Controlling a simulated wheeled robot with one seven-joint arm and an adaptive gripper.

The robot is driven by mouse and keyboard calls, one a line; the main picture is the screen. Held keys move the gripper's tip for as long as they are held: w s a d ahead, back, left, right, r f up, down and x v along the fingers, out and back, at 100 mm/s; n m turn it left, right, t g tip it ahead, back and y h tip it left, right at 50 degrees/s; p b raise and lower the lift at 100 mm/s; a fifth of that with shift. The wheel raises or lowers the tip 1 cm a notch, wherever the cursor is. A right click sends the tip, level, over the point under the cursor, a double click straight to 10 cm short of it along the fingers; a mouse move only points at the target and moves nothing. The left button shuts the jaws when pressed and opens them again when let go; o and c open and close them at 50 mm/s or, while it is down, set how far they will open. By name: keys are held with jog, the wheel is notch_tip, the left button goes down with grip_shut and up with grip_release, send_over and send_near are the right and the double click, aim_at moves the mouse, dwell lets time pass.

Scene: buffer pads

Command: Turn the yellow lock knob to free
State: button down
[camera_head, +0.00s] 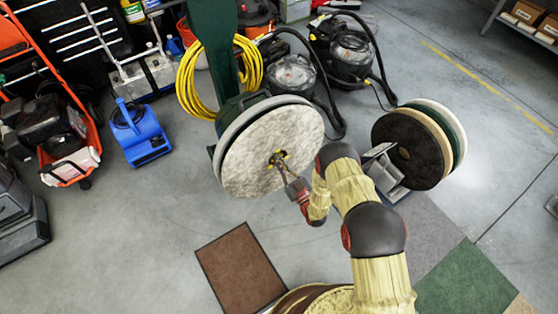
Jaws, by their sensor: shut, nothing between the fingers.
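The yellow lock knob (284,153) is a small, dark-and-yellow shape at the center of a round, pale grey buffer pad (250,165). The pad faces me on the tilted floor machine with a dark green column (219,45). My gripper (280,161) is shut at the knob, in front of the pad's center, with nothing visible held. It partly covers the knob, and at this size I cannot tell whether it touches it. The knob's turn position is too small to read.
Several round pads (405,150) stand on a rack to the right. Wet vacuums (350,55) with black hoses and a coiled yellow cable (192,80) are behind the machine. A blue blower (140,133) stands left. Brown and green mats lie in front.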

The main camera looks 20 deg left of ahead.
jog(key=shift+n+g, duration=0.3)
jog(key=shift+n, duration=0.5)
